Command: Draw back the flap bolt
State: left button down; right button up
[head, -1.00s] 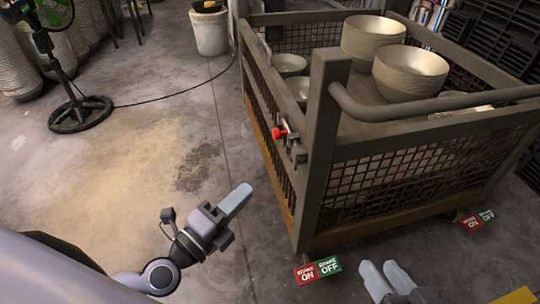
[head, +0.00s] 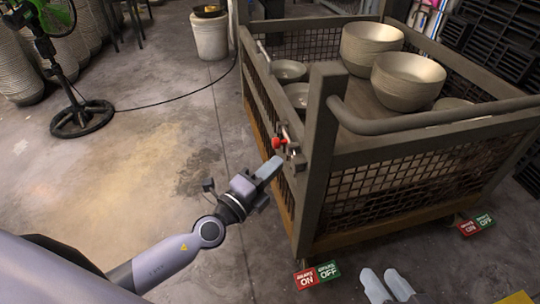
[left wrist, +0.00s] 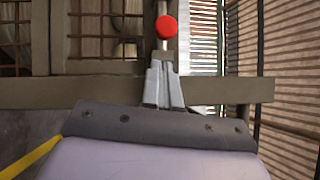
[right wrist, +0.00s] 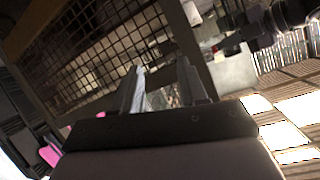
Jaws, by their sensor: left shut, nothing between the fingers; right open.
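The flap bolt with its red knob (head: 277,142) sits on the left side of the cart's near corner post. In the left wrist view the red knob (left wrist: 166,26) is straight ahead, just beyond the fingertips, on an upright metal rod. My left gripper (head: 270,168) is shut and empty, just below the knob in the head view; it also shows in the left wrist view (left wrist: 163,80). I cannot tell whether it touches the bolt hardware. My right gripper (head: 386,283) is open and empty, low in front of the cart; its fingers show in the right wrist view (right wrist: 160,88).
The mesh-sided cart (head: 420,148) holds several bowls (head: 408,80). Red and green brake labels (head: 318,275) lie at its near corner. A green fan (head: 82,117) and a white bucket (head: 210,36) stand at the back left.

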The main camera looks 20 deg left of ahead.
pick_arm(q)
jog(key=shift+w+a+r, duration=0.1)
jog(key=shift+w+a, duration=0.25)
jog(key=shift+w, duration=0.25)
jog(key=shift+w+a+r, duration=0.1)
jog(key=shift+w+a, duration=0.2)
jog(key=shift+w, duration=0.3)
pick_arm(e)
jog(key=shift+a+f, duration=0.15)
jog(key=shift+f, duration=0.1)
jog(key=shift+r, duration=0.1)
pick_arm(q)
jog(key=w+a+b, duration=0.2)
jog(key=w, duration=0.1)
jog(key=shift+w+a+r+b, duration=0.1)
jog(key=shift+w+a+b, duration=0.15)
jog(key=shift+b, duration=0.15)
pick_arm(e)
jog(key=shift+r+n+t, duration=0.1)
jog(key=shift+n+t, duration=0.2)
